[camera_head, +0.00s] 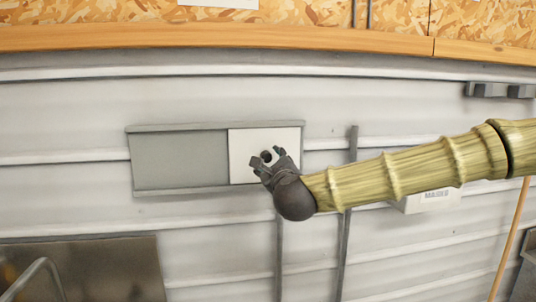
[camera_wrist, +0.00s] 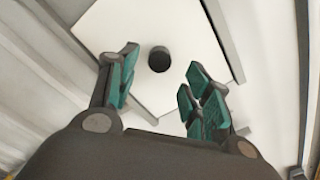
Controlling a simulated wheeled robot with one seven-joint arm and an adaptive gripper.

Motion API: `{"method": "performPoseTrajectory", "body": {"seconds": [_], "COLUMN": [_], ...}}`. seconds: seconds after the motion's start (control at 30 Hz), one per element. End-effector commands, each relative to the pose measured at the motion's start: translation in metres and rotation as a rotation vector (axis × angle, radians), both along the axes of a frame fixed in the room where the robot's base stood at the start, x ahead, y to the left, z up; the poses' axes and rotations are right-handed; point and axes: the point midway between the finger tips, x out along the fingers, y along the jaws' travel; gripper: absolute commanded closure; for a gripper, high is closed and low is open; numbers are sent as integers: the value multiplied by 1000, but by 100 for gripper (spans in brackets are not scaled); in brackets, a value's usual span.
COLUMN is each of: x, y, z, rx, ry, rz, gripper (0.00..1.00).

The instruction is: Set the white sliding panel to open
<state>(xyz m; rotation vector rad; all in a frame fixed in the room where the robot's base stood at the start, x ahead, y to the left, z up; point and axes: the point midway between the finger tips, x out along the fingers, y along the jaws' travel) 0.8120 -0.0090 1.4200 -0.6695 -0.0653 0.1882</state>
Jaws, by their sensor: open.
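The white sliding panel (camera_head: 242,160) sits at the right end of a grey framed track on the wall. The grey area (camera_head: 180,159) fills the left part of the frame. A dark round knob (camera_wrist: 159,59) stands out from the white panel; it also shows in the head view (camera_head: 267,156). My gripper (camera_head: 266,160) is at the panel's right half, in front of the knob. In the wrist view my gripper (camera_wrist: 160,82) is open, with the knob seen between and just beyond its teal-padded fingertips. I cannot tell whether the fingers touch the panel.
The frame's top rail (camera_head: 215,126) and bottom rail (camera_head: 180,191) border the panel. Vertical grey conduits (camera_head: 347,230) run down the wall to the right. A white labelled box (camera_head: 430,200) is behind my arm. A metal basin (camera_head: 100,265) is at lower left.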

Motion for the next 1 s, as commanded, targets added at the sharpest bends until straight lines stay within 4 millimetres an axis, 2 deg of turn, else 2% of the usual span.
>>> {"method": "performPoseTrajectory", "body": {"seconds": [0.1, 0.3, 0.73, 0.77, 1.0], "x": [19, 39, 46, 46, 46], "y": [4, 8, 10, 10, 9], "z": [3, 1, 0, 0, 0], "rx": [0, -1, -1, -1, -1], "ry": [1, 0, 0, 0, 0], "rz": [1, 1, 1, 1, 1], "gripper": [51, 51, 51, 54, 98]}}
